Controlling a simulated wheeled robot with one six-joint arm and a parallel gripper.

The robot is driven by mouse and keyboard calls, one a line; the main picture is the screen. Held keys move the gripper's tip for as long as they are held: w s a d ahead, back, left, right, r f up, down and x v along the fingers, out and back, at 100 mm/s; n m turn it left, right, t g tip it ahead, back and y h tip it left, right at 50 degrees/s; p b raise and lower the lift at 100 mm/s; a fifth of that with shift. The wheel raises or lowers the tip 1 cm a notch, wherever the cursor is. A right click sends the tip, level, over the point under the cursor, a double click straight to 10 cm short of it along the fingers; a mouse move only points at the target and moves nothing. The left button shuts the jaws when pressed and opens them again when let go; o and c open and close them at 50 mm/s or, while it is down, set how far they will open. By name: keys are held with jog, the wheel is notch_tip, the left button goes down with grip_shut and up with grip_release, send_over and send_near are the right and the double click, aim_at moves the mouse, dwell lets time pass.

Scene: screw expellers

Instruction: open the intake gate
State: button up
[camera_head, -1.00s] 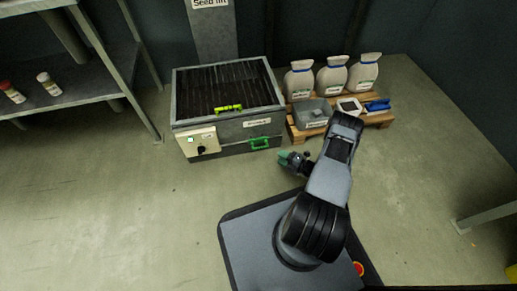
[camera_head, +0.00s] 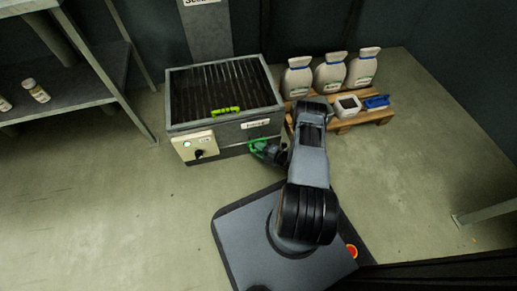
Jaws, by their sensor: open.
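A grey metal intake box (camera_head: 176,92) with a dark slatted top stands ahead of me. A yellow-green handle (camera_head: 226,110) lies at the front edge of the slats. A green handle (camera_head: 258,146) sits low on the box's front face, toward its right side. My gripper (camera_head: 267,151) is at this green handle, its fingers open. It overlaps the handle's right part, and I cannot tell whether it touches it. A small white label (camera_head: 256,124) is above the handle, too small to read surely. Which part is the gate is not clear from the picture.
A pale control panel (camera_head: 195,146) with a dark knob is on the box's left front. A pallet (camera_head: 343,124) with white sacks (camera_head: 331,72), a white tub (camera_head: 347,106) and a blue item (camera_head: 376,101) stands right. Shelving (camera_head: 70,105) is left. The floor right is clear.

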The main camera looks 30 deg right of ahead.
jog(key=shift+a, duration=0.15)
jog(key=shift+c, duration=0.4)
jog(key=shift+c, duration=0.7)
grip_shut()
